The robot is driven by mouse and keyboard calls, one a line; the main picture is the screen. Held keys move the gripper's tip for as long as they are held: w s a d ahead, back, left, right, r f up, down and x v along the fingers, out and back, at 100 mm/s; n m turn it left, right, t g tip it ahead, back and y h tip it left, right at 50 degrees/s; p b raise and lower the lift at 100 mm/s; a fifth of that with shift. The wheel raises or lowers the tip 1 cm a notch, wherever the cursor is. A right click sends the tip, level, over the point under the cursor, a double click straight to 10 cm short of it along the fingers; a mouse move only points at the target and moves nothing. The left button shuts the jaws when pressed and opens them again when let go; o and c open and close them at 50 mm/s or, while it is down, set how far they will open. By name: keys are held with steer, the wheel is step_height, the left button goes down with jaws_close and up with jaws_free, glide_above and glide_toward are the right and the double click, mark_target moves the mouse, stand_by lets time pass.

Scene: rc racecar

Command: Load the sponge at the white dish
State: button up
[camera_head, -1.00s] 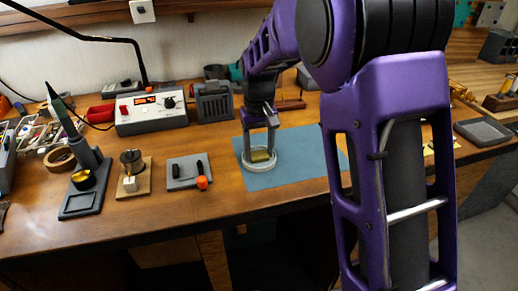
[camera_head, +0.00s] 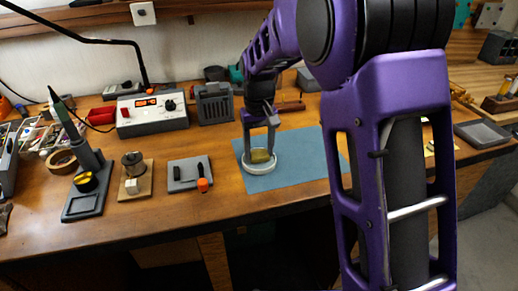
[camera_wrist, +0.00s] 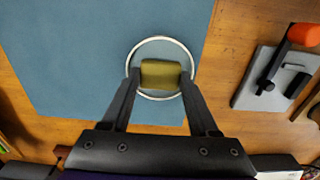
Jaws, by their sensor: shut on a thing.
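The sponge (camera_wrist: 161,74) is a small olive-yellow block between my two fingertips. My gripper (camera_head: 260,143) is shut on it and points down over the white dish (camera_head: 259,169). In the head view the sponge (camera_head: 260,156) appears within the dish's rim. The dish is a shallow round dish on the blue mat (camera_head: 300,152). In the wrist view its white rim (camera_wrist: 161,38) rings the sponge and fingertips. I cannot tell whether the sponge touches the dish floor.
A grey plate with an orange-knobbed tool (camera_head: 190,174) lies left of the mat. A soldering iron stand (camera_head: 86,185), a spool holder (camera_head: 134,178) and a soldering station (camera_head: 152,110) stand further left. The mat's right part is clear.

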mark_target(259, 154)
steer(key=shift+r+p, duration=2.15)
steer(key=shift+r, duration=0.8)
steer(key=shift+s, duration=0.1)
